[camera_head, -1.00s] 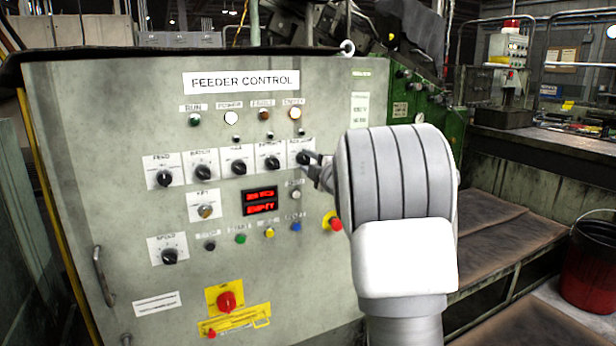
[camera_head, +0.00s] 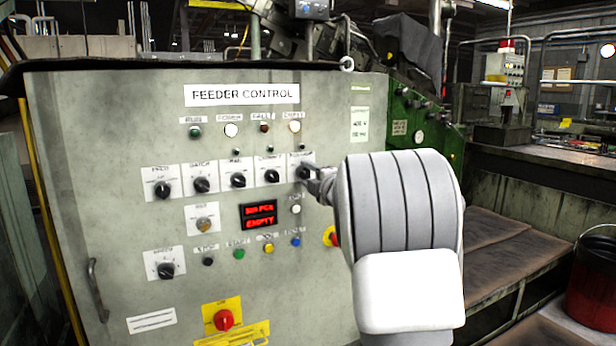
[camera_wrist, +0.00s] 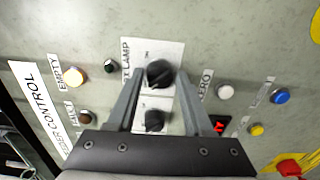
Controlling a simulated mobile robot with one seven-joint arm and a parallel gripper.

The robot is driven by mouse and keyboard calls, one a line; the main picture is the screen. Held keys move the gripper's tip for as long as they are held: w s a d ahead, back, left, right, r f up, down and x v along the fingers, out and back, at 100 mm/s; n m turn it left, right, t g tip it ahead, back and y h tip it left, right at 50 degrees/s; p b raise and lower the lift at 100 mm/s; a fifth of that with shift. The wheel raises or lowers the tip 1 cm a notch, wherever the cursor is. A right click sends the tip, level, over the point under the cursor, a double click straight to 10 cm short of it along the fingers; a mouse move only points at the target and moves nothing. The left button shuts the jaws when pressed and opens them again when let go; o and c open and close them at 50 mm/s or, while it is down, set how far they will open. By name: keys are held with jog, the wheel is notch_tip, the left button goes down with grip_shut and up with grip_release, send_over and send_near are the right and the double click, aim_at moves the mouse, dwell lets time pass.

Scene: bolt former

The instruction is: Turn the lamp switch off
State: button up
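The lamp switch is a black rotary knob (camera_wrist: 160,73) on a white plate, its label partly readable as "LAMP" in the wrist view. In the head view the knob (camera_head: 303,172) is the rightmost of the upper row on the feeder control panel (camera_head: 110,130), partly hidden by my fingers. My gripper (camera_wrist: 161,76) is open, with one finger on each side of this knob. Narrow gaps show between knob and fingers, so contact cannot be confirmed. The knob's pointer setting is hard to read.
A neighbouring knob (camera_wrist: 154,120) sits between my fingers, nearer the palm. The lit EMPTY lamp (camera_wrist: 77,76), a white button (camera_wrist: 225,91) and a blue button (camera_wrist: 281,96) lie around them. A red emergency button (camera_wrist: 289,168) is at lower right.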

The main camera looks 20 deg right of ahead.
jog(key=shift+o, duration=1.1)
jog(key=shift+s, duration=0.1)
jog(key=s+p, duration=0.1)
jog(key=s, duration=1.6)
jog(key=shift+s+d+p, duration=0.15)
jog(key=shift+d+p, duration=0.1)
jog(key=shift+p, duration=0.05)
